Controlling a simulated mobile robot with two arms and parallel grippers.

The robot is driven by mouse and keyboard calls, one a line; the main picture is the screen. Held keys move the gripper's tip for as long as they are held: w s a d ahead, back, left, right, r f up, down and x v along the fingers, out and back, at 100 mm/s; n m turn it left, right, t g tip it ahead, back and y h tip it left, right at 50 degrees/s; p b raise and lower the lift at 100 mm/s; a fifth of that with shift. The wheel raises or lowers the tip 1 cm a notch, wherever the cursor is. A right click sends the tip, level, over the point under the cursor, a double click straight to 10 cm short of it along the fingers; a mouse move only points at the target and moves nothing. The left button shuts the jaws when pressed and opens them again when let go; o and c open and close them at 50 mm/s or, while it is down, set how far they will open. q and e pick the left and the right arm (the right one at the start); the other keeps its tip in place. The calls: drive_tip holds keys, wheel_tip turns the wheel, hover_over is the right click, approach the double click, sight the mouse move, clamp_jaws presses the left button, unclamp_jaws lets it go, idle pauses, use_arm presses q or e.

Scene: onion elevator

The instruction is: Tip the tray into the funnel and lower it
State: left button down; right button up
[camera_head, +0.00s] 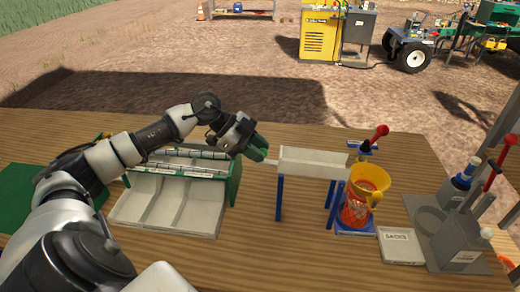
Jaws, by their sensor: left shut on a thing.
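The white tray (312,164) is a long shallow trough near the middle of the table, on blue posts. The yellow funnel (371,181) stands just right of the tray's right end, over a red mesh-like container (353,211) on a blue base. My right gripper is not in view.
A green sorter with white compartments (165,205) stands left of the tray, partly behind my arm. A small white labelled box (400,246) and a grey machine with red-knobbed levers (452,235) are on the right. The front middle of the wooden table (290,260) is clear.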

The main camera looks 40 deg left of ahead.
use_arm(q)
drive_tip(key=shift+s+a+f+h+b, duration=0.15)
drive_tip(key=shift+f+h+b, duration=0.25)
drive_tip(key=shift+f, duration=0.4)
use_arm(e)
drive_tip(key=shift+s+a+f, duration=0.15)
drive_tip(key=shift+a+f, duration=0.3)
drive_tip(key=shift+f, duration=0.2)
use_arm(q)
drive_tip(key=c, duration=0.9)
unclamp_jaws()
drive_tip(key=shift+a, duration=0.15)
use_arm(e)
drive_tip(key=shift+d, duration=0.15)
use_arm(q)
drive_tip(key=b+v, duration=0.3)
drive_tip(key=v, duration=0.7)
drive_tip(key=shift+s+r, duration=0.15)
drive_tip(key=shift+s, duration=0.15)
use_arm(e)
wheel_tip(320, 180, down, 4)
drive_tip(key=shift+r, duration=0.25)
use_arm(q)
drive_tip(key=shift+a, duration=0.15)
